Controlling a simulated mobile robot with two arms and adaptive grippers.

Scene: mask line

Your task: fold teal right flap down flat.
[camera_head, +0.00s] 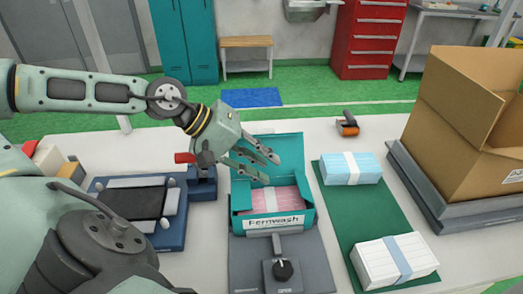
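The teal box (238,226), labelled Fernwash, stands open on a grey fixture at the middle of the table. Pink masks (272,199) with a pale band lie inside it. Its back lid (290,150) stands up behind the opening. The right flap (306,192) appears to stand up along the right side of the opening. My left gripper (271,169) is over the box's back left part, its fingers apart and empty, pointing right. It hides part of the lid and the left side. I see no contact with the right flap. My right gripper is not in view.
A green mat (345,213) at right holds a blue mask stack (350,170) and a white one (393,262). A cardboard carton (455,125) stands beyond it. A blue-framed tray (130,205) is at left. A black knob (283,269) sits before the box.

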